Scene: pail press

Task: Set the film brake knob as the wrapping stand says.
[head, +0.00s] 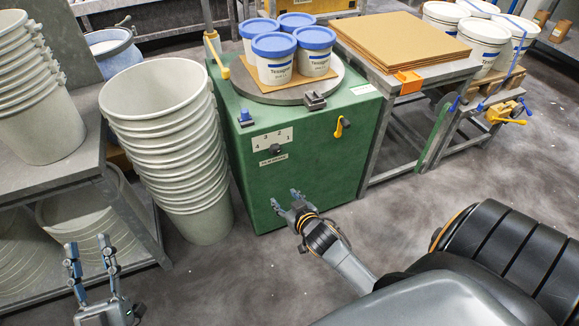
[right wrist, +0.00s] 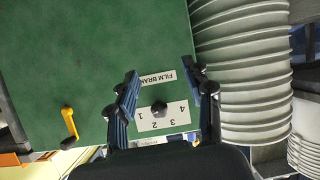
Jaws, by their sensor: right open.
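The film brake knob (head: 277,147) is small and dark on the green wrapping stand's (head: 305,170) front, by a white plate (head: 265,139) numbered 1 to 4. Its label (head: 273,159) sits below. In the right wrist view the knob (right wrist: 158,108) appears upside down, between my open fingers in the picture; I cannot tell which number it points to. My right gripper (head: 285,199) is open and empty, low in front of the panel, apart from the knob. My left gripper (head: 89,260) is open and empty at lower left. A small pale label (head: 363,89) on the stand's top is unreadable.
Several blue-lidded pails (head: 274,66) stand on the stand's turntable (head: 333,86). A yellow lever (head: 340,127) sits on the panel right of the knob. A tall stack of pails (head: 165,140) stands close left. The floor before the stand is clear.

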